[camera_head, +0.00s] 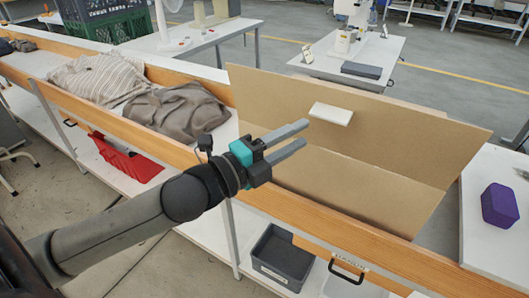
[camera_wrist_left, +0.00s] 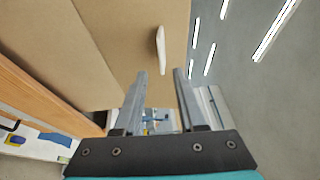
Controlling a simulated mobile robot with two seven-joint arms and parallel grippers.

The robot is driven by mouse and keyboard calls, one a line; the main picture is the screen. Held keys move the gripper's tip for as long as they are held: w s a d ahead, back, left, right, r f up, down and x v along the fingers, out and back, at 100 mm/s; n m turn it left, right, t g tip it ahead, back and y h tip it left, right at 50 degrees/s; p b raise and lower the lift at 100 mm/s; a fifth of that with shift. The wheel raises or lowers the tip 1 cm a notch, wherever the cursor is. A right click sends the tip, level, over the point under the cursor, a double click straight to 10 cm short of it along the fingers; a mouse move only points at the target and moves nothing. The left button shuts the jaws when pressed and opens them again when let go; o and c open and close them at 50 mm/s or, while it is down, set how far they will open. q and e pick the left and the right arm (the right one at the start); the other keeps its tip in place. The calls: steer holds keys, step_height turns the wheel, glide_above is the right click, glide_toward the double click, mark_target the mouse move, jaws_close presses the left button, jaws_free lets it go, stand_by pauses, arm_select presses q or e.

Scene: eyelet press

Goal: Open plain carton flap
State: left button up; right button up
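The plain brown carton (camera_head: 345,192) sits on the wood-edged bench at the middle right. Its broad flap (camera_head: 400,130) stands raised along the far side, with a white tab (camera_head: 331,114) on its face. My left gripper (camera_head: 304,134) is open and empty, its fingers pointing right toward the tab, just short of it in the picture. In the left wrist view, the gripper (camera_wrist_left: 160,74) shows its two fingers apart with nothing between them. The white tab (camera_wrist_left: 160,50) appears beyond the fingertips on the brown board (camera_wrist_left: 120,40). My right gripper is out of view.
Folded cloths (camera_head: 175,112) lie on the bench to the left. A purple block (camera_head: 499,205) stands on the white surface at right. A grey bin (camera_head: 280,262) sits on the shelf below. The wooden bench rail (camera_head: 330,240) runs in front of the carton.

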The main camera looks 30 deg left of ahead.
arm_select(q)
steer(key=v, duration=0.6)
steer(key=shift+s, duration=0.3)
steer(key=shift+a, duration=0.15)
stand_by(0.4)
